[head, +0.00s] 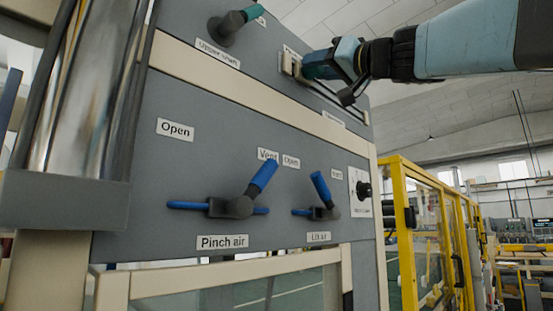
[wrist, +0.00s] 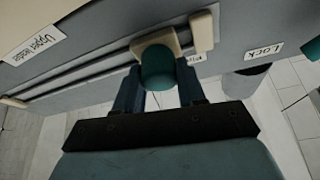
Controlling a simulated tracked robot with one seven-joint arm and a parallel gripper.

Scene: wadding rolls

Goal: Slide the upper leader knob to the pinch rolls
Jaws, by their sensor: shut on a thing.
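The upper leader knob (wrist: 158,70) is a teal cylinder on a cream slide block (wrist: 150,42), which rides on dark rails along the grey panel. In the wrist view my gripper (wrist: 161,75) has one finger on each side of the knob and is shut on it. The block is close to a cream end piece (wrist: 203,33), beside a partly hidden label that starts with "Pi"; I cannot tell whether they touch. In the head view my gripper (head: 320,68) is at the upper left end of the slot, and the teal knob is mostly hidden by it.
Another teal-handled knob (head: 229,24) sits above the "Upper shaft" label. Blue-handled pinch air (head: 239,203) and lift air (head: 320,200) valves are below. A "Lock" label (wrist: 264,51) is right of the rails. A yellow guard frame (head: 405,220) stands right of the panel.

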